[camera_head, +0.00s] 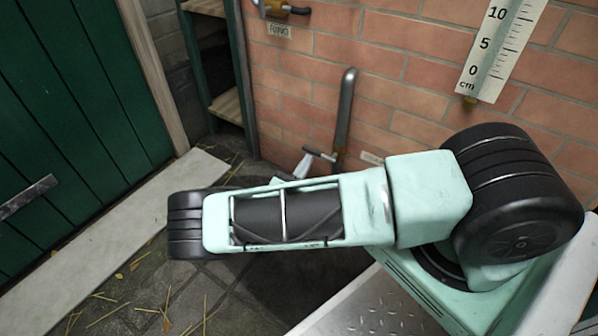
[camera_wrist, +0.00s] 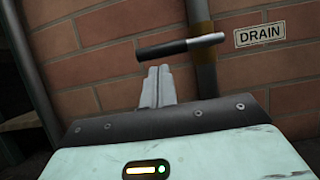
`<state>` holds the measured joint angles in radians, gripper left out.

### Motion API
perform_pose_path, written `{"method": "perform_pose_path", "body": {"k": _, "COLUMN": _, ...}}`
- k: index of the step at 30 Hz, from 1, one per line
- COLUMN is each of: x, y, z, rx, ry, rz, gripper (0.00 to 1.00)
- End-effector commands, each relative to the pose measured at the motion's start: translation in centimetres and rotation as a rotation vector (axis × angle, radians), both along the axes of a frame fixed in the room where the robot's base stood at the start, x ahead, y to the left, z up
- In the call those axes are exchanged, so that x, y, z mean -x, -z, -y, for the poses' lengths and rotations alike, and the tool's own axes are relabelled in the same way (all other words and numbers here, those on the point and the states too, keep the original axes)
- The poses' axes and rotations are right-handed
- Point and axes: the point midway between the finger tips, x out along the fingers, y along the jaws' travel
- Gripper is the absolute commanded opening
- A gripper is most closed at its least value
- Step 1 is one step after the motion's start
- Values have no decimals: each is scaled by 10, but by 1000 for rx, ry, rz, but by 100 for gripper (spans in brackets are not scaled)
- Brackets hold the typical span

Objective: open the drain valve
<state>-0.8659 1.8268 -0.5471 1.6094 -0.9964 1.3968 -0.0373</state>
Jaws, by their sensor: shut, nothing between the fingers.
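The drain valve's lever (camera_wrist: 165,48) has a dark grip and a bright metal end at a vertical pipe (camera_wrist: 204,72). It lies nearly level across the wrist view, beside a "DRAIN" label (camera_wrist: 260,34). My gripper (camera_wrist: 158,70) is shut and empty, its pale fingertips just below the dark grip in the picture. I cannot tell whether they touch it. In the head view the pipe (camera_head: 345,110) stands against the brick wall, with the lever (camera_head: 321,155) low on it beside my gripper's pale fingers (camera_head: 304,165). My arm hides the floor below.
Another tap (camera_head: 280,8) with a label (camera_head: 278,30) is higher on the wall. A centimetre scale (camera_head: 500,45) hangs at the upper right. A green door (camera_head: 70,120) with a pale sill (camera_head: 110,235) is at the left, and a shelf unit (camera_head: 230,105) stands in the corner.

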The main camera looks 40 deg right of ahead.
Motion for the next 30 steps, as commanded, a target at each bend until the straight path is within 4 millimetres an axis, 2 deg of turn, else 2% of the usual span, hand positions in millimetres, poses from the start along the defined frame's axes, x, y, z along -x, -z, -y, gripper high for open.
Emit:
{"method": "perform_pose_path", "body": {"k": 5, "x": -2, "y": -3, "z": 5, "rx": 0, "ry": -1, "rz": 0, "gripper": 0}}
{"method": "perform_pose_path", "body": {"k": 30, "x": -4, "y": -9, "z": 4, "rx": -30, "ry": 0, "rz": 83, "gripper": 0}}
